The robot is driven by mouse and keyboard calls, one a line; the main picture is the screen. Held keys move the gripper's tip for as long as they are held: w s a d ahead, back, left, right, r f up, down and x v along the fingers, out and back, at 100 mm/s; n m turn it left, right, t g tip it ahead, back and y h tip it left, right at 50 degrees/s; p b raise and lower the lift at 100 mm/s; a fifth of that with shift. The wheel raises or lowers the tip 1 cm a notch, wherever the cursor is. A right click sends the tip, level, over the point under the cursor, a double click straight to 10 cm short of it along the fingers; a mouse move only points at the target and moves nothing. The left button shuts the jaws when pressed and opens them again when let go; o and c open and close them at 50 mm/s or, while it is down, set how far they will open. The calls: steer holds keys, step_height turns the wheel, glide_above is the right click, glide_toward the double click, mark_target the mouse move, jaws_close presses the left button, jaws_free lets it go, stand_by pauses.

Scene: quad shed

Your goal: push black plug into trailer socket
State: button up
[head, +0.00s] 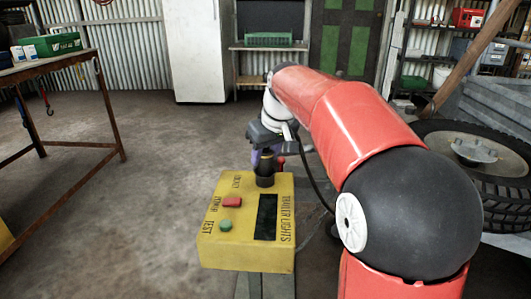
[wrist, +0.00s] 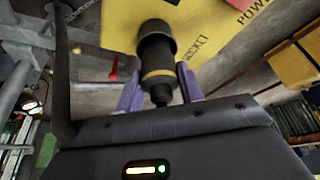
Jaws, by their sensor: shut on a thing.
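The black plug (wrist: 158,75) has a yellow ring and stands between the purple fingers of my gripper (wrist: 159,90). My gripper is shut on it. In the head view the gripper (head: 266,156) is over the far end of the yellow trailer-lights box (head: 246,249), and the dark plug (head: 265,168) points down at the box top. The plug's wide black end meets the place beside the SOCKET lettering. The trailer socket itself is hidden or merges with the black plug end, so I cannot tell how deep the plug sits.
The box top carries a red button (head: 232,202), a green button (head: 226,225) and a dark panel (head: 266,217). A black cable (head: 314,182) hangs beside the box. A metal table (head: 60,68) stands left, a tyre (head: 485,160) lies right. The floor between is clear.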

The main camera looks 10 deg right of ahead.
steer(key=shift+f+b, duration=0.45)
steer(key=shift+f, duration=0.3)
steer(key=o, duration=1.6)
steer(key=shift+c, duration=0.2)
steer(key=shift+r, duration=0.15)
steer(key=shift+r+p, duration=4.05)
steer(key=shift+r, duration=0.35)
